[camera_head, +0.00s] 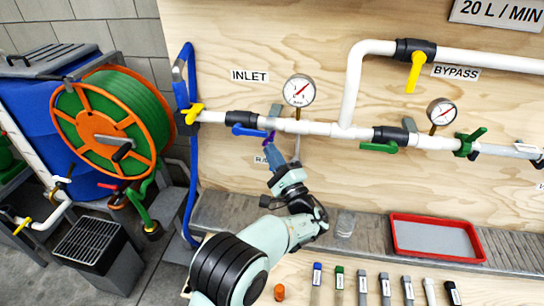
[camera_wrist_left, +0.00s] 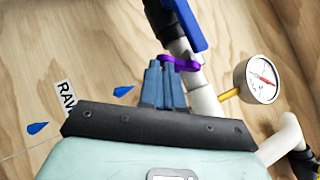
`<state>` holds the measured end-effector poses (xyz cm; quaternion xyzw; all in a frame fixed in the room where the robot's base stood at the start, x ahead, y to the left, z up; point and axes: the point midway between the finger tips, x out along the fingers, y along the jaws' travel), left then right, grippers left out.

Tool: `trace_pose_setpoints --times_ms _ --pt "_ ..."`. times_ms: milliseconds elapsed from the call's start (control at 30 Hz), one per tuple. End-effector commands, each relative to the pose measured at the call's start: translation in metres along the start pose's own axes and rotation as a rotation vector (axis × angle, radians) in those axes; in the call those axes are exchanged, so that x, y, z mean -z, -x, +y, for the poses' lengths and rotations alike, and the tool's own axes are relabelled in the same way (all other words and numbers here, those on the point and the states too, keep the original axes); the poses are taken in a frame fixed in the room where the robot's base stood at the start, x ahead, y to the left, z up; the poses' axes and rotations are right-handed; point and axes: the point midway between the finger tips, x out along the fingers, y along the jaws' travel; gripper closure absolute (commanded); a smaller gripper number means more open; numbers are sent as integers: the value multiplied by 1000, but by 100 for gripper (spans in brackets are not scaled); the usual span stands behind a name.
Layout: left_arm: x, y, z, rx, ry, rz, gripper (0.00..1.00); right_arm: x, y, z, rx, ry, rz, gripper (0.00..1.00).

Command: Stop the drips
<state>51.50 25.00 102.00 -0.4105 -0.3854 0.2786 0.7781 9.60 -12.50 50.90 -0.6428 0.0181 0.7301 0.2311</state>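White piping (camera_head: 310,127) runs across a plywood wall. A small purple lever (camera_head: 269,139) sits below it, behind the blue-handled valve (camera_head: 246,130), and shows in the left wrist view (camera_wrist_left: 183,65). My left gripper (camera_head: 272,148) is at this lever; in the left wrist view its blue-grey fingers (camera_wrist_left: 165,75) are close together, with the lever's end at their tips. Other valves have yellow (camera_head: 193,113), green (camera_head: 380,147) and yellow bypass (camera_head: 415,72) handles. Gauges (camera_head: 299,90) (camera_head: 441,111) stand on the pipe. I make out no drops. My right gripper is not in view.
A red tray (camera_head: 398,250) and a clear container (camera_head: 345,223) stand on the metal ledge (camera_head: 215,212). Several labelled tools (camera_head: 385,290) lie in front, with an orange piece (camera_head: 279,292). A green hose reel (camera_head: 113,125) and blue hose (camera_head: 193,180) stand left.

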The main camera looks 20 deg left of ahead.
Motion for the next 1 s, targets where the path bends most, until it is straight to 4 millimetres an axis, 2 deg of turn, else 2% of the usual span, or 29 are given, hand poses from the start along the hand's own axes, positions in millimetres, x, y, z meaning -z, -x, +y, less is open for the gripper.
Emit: trace_pose_setpoints --times_ms 100,1000 --pt "-3 -4 6 -6 -3 -5 100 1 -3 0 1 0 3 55" --pt "-14 -14 14 -5 -1 -3 100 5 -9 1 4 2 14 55"
